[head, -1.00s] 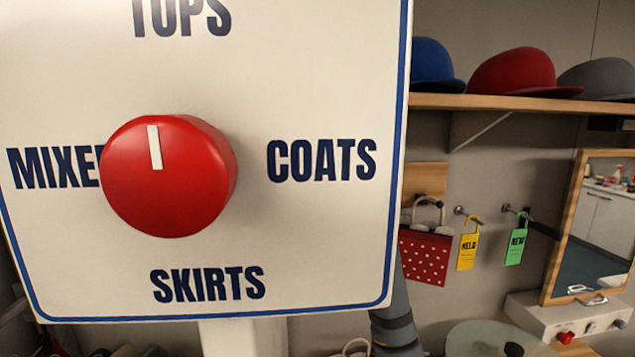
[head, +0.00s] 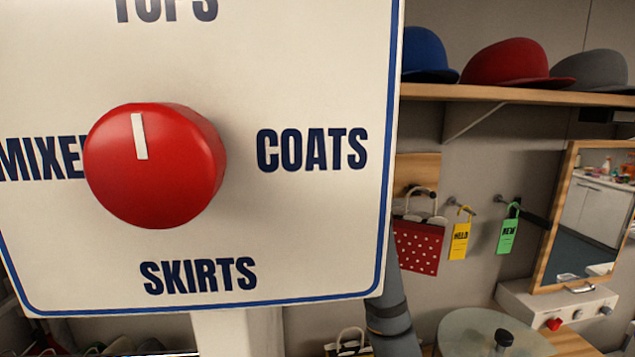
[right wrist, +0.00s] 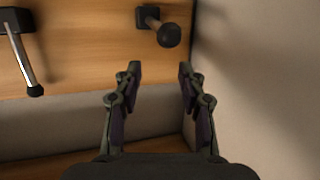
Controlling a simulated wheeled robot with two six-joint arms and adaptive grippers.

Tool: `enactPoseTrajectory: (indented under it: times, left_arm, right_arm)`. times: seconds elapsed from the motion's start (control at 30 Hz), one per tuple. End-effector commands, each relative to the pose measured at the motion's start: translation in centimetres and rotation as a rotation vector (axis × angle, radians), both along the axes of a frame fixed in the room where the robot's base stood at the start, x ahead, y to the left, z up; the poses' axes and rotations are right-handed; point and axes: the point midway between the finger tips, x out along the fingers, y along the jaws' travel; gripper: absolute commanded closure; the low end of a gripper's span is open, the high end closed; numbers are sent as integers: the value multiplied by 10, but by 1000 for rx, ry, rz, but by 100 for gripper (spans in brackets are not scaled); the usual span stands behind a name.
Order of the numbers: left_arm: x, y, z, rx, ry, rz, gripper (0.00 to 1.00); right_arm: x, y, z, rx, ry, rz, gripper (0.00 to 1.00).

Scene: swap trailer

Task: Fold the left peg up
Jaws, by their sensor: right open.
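In the right wrist view, two dark-mounted pegs sit on a wooden board. The left peg (right wrist: 20,52) has a bare metal rod that slants down to a dark tip; its base is at the upper left edge. The other peg (right wrist: 159,26) is short in this view, with a round dark knob pointing towards the camera. My right gripper (right wrist: 158,72) is open and empty, its fingertips just below the knobbed peg and right of the left peg, apart from the rod. My left gripper is in neither view.
In the head view a large sign with a red dial (head: 155,165) blocks the left side. Right of it are a dotted red bag (head: 418,246), a yellow tag (head: 459,240), a green tag (head: 508,233), a hat shelf (head: 520,95) and a mirror (head: 590,225).

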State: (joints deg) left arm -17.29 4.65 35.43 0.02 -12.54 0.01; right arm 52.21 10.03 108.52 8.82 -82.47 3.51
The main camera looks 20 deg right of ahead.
Motion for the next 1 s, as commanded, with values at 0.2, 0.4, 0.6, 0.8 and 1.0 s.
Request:
enactPoseTrajectory:
  times: [0.2,0.4,0.6,0.8,1.0]
  left_arm:
    - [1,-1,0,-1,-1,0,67]
    - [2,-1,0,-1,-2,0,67]
    - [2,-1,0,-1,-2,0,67]
    - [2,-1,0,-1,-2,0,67]
    - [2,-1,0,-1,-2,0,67]
  right_arm:
    - [-48,-1,11,-4,-4,-2,59]
    - [-90,0,20,-4,-3,-2,59]
    - [-109,1,23,-2,0,0,59]
    - [-110,1,23,-1,1,1,59]
    - [-110,1,23,-1,1,0,59]
